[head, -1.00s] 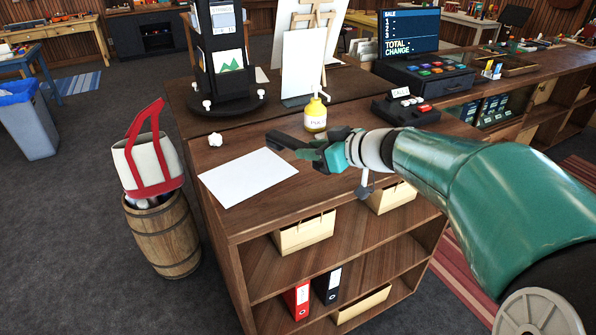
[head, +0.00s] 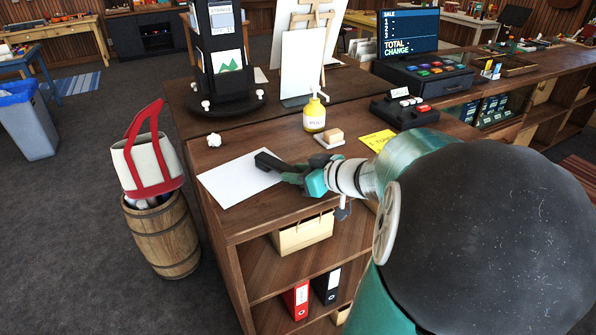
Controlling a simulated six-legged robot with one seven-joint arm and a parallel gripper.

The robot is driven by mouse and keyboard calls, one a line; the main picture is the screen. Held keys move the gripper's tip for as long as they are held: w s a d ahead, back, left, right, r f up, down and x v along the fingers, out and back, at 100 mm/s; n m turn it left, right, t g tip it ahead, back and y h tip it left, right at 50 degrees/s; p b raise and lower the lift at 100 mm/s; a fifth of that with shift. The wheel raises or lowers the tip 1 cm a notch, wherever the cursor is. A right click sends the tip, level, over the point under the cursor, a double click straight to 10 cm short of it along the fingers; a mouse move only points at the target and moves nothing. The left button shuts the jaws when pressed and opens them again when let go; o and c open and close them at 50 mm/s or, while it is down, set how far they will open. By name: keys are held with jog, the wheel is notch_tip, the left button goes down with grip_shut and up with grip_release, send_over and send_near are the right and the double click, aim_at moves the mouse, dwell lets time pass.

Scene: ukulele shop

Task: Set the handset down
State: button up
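The dark handset (head: 268,160) is in the fingers of my gripper (head: 287,169), in the head view. My gripper appears shut on one end of it. The handset's other end points left, over the white sheet of paper (head: 227,182) on the wooden counter. I cannot tell whether its underside touches the sheet or hangs just above it. A black desk unit (head: 404,113) with light buttons and a small card stands further back on the counter, to the right of my gripper.
A yellow pump bottle (head: 314,116), a small block on a white dish (head: 329,138) and a yellow note (head: 377,141) lie behind my gripper. A crumpled paper ball (head: 214,139) sits at the left. Bare counter (head: 255,143) shows between the ball and the bottle.

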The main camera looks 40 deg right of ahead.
jog(key=o, duration=0.3)
jog(key=shift+o, duration=0.2)
jog(key=shift+r, duration=0.1)
jog(key=shift+s+r, duration=0.15)
jog(key=shift+r, duration=0.05)
jog(key=v, duration=1.2)
jog(key=a+f+g, duration=0.1)
jog(key=a+g, duration=0.3)
jog(key=a, duration=1)
jog(key=w+a+f+m+g+h, duration=0.1)
jog(key=a+f+g, duration=0.1)
jog(key=a, duration=1.3)
jog(key=shift+f+g, duration=0.15)
jog(key=shift+g, duration=0.75)
